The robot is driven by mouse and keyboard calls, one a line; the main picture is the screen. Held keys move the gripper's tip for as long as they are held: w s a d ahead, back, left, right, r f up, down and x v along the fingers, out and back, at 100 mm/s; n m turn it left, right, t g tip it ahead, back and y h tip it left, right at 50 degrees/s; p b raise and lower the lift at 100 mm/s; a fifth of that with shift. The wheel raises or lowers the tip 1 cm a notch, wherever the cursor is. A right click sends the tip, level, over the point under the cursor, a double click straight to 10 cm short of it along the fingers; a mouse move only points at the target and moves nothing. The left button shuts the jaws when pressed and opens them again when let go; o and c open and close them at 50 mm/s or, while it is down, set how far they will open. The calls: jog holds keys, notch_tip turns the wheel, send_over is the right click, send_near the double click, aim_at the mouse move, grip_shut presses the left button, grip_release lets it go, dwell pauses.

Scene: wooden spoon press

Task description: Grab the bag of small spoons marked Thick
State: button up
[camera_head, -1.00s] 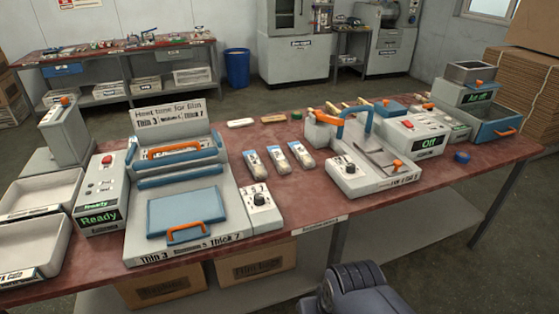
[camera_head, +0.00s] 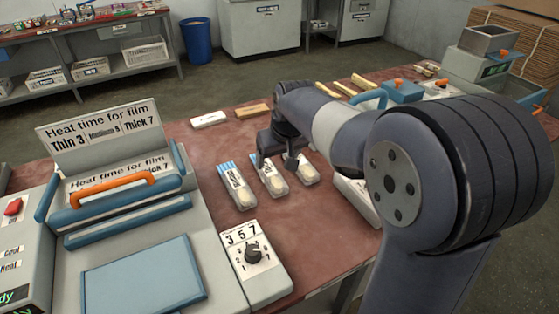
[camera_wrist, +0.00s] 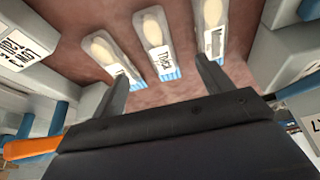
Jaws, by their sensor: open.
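Three clear bags with blue ends and pale spoons lie side by side on the red-brown table. The middle bag (camera_head: 276,185) has a label that reads "Thick" in the wrist view (camera_wrist: 155,42). My gripper (camera_head: 278,162) is open and empty above the far, blue-ended part of the bags. In the wrist view, its fingers (camera_wrist: 162,86) stand on either side of the middle bag's blue end. The left finger partly covers the label of the left bag there (camera_wrist: 104,48). The right bag's label (camera_wrist: 214,40) is not readable.
A heat sealer with an orange handle (camera_head: 113,188) stands left of the bags, with a dial box (camera_head: 250,262) nearer. A white bar (camera_head: 208,119) and wooden pieces (camera_head: 252,110) lie behind. Machines stand at the right, partly hidden by my arm.

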send_near(271, 172)
jog(key=x, duration=0.2)
jog(key=shift+s+a+f, duration=0.1)
jog(key=shift+a+f, duration=0.05)
jog(key=shift+f, duration=0.3)
jog(key=shift+b+x, duration=0.35)
jog(key=shift+x, duration=2.5)
jog(key=shift+r, duration=0.1)
jog(key=shift+c, duration=0.5)
jog(key=c, duration=1)
jog(key=shift+o, duration=0.2)
